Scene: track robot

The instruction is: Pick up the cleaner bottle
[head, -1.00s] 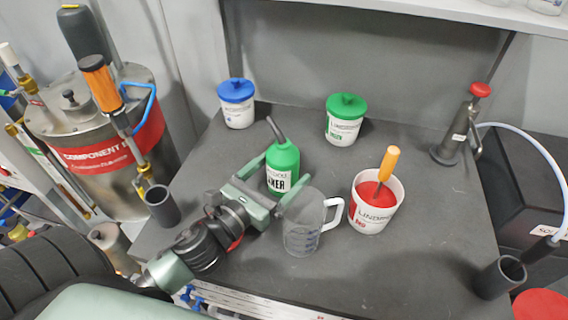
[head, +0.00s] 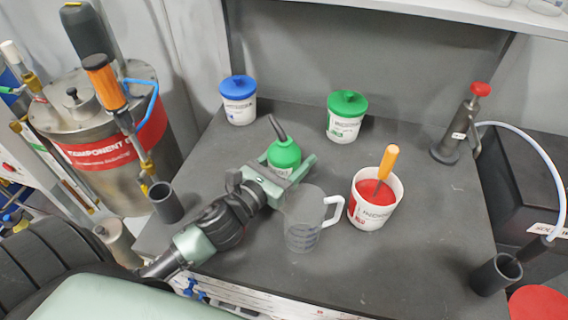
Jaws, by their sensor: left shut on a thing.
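The cleaner bottle (head: 284,154) is green with a dark bent spout and stands among the containers on the grey worktop. My left gripper (head: 284,176) reaches in from the lower left and is shut on the bottle. The gripper's body covers the lower part of the bottle and its label, so I cannot tell whether its base touches the worktop. My right gripper is not in view.
A clear measuring jug (head: 303,225) stands close in front of the gripper. A white tub of red material (head: 373,203) is to its right. Blue-lidded (head: 238,103) and green-lidded (head: 345,118) tubs stand behind. A red-topped pump (head: 458,130) is at right.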

